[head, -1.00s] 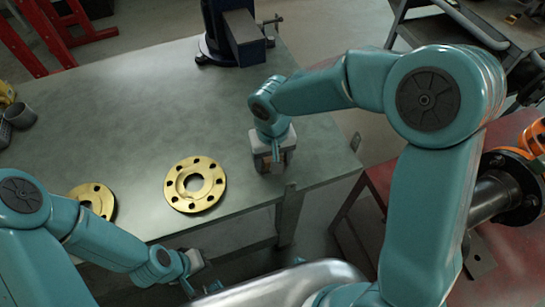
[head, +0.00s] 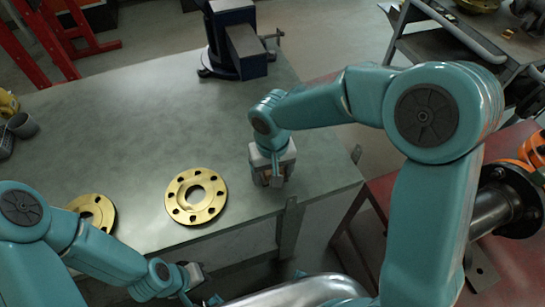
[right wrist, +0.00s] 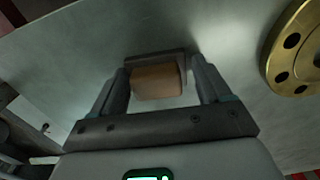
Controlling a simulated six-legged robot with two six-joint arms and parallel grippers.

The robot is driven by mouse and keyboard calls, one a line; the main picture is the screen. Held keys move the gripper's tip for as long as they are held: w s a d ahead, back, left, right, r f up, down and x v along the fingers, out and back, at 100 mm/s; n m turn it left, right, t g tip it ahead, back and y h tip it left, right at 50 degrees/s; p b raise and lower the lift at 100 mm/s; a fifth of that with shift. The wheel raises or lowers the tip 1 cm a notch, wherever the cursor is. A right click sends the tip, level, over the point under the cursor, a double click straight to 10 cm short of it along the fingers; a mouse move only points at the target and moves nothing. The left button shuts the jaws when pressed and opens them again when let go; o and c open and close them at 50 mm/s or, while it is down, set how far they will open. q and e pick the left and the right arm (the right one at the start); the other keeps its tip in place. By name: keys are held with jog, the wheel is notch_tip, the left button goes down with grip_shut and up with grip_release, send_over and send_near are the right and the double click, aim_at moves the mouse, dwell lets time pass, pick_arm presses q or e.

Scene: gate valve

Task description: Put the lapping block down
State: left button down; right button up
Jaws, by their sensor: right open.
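The lapping block (right wrist: 157,82) shows in the right wrist view, with a tan-brown body and a grey plate at its far side. It sits between the fingers of my right gripper (right wrist: 162,88), which is open, with a gap visible beside the block. In the head view my right gripper (head: 273,178) points down low over the right front part of the grey table (head: 130,120); the block is hard to make out there. My left gripper (head: 202,292) is in front of the table's near edge, and its finger opening is unclear.
A brass flange (head: 196,196) lies left of my right gripper, with a second flange (head: 93,211) further left. A blue vise (head: 238,45) stands at the back. Orange-and-black pipework (head: 515,190) is at the right. The table's middle is clear.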

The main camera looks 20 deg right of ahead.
jog(key=shift+s+d+r+p, duration=0.25)
jog(key=shift+r+p, duration=0.05)
jog(key=shift+p, duration=0.25)
jog(key=r, duration=0.4)
jog(key=shift+w+d+b, duration=0.1)
jog(key=shift+d+b, duration=0.25)
notch_tip(320, 180, up, 12)
jog(key=p, duration=0.1)
jog(key=shift+s+a, duration=0.2)
